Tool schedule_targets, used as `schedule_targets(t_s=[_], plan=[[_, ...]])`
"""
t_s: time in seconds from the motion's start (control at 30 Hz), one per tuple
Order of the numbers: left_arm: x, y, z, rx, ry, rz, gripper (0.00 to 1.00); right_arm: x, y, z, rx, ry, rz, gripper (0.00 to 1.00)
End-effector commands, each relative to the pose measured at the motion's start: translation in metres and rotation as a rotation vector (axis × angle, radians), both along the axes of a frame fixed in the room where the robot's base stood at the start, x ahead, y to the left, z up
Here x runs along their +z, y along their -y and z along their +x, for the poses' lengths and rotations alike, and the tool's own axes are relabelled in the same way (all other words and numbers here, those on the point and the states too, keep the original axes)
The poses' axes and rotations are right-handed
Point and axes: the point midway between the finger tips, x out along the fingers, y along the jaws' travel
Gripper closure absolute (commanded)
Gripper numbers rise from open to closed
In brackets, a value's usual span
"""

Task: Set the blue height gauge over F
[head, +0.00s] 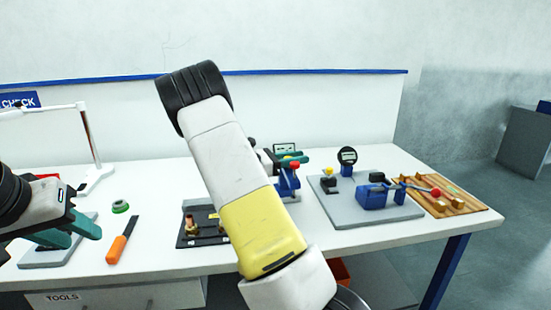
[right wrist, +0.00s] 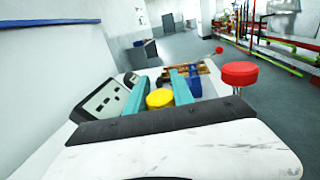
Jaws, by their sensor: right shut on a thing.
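The blue height gauge (head: 289,183) shows beside my right arm in the head view, with a small display (head: 285,148) behind it. My right gripper (head: 291,158) is shut on the gauge near its top, above the table. In the right wrist view, a yellow knob (right wrist: 160,98) sits between the teal fingers and the grey display (right wrist: 104,105) is to their left. My forearm hides part of the gauge and its base. My left gripper (head: 70,232) is at the left, its teal fingers apart and empty. I cannot make out a mark F.
A black tray with brass parts (head: 188,240) lies partly behind my right arm. Right of it are a grey plate (head: 340,217) with a dial gauge (head: 348,156) and blue fixture (head: 374,196), and a wooden tray (head: 475,207). An orange-handled tool (head: 121,242) and green ring (head: 120,207) lie left.

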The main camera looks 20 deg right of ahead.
Motion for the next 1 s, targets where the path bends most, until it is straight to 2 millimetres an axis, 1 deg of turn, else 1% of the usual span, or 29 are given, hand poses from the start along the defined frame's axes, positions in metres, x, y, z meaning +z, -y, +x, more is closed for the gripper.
schedule_targets(t_s=[0.77,0.87,0.97,1.0], plan=[[0.000,0.000,0.000,0.000,0.000,0.000,0.64,0.000,-0.001,0.001,0.001,0.000,0.000,1.00],[0.000,0.000,0.000,0.000,0.000,0.000,0.64,0.000,-0.009,0.003,0.004,0.001,0.000,1.00],[0.000,0.000,0.000,0.000,0.000,0.000,0.64,0.000,-0.031,0.009,0.007,0.001,-0.001,1.00],[0.000,0.000,0.000,0.000,0.000,0.000,0.64,0.000,-0.041,0.012,0.007,0.001,-0.002,1.00]])
